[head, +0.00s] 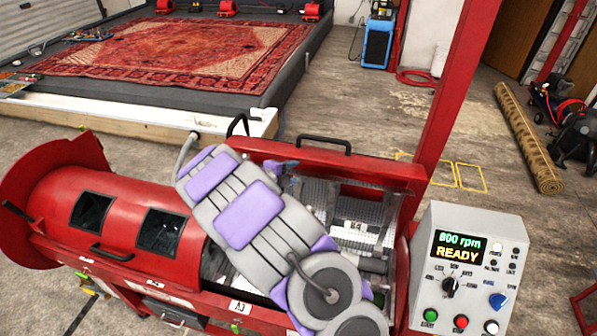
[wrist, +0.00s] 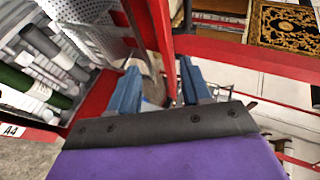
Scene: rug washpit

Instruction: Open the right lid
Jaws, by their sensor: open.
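The red drum machine (head: 60,200) stands across the front of the head view. Its right lid (head: 385,172) is raised at the back, with a black handle (head: 323,140) on its top edge. Below it the right opening (head: 372,240) shows metal mesh and rollers. The left lid (head: 125,205), with two dark windows, lies closed. My gripper (head: 283,167) is mostly hidden behind my grey and purple arm, near the raised lid's left part. In the wrist view my gripper (wrist: 157,78) has its blue fingers apart, with nothing clearly held. Contact with the lid cannot be told.
A grey control box (head: 470,268) reading "800 rpm READY" stands at the right, by a red post (head: 455,90). A patterned red rug (head: 175,50) lies in the wash pit behind. A rolled rug (head: 528,135) lies on the floor at right. Floor between is mostly clear.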

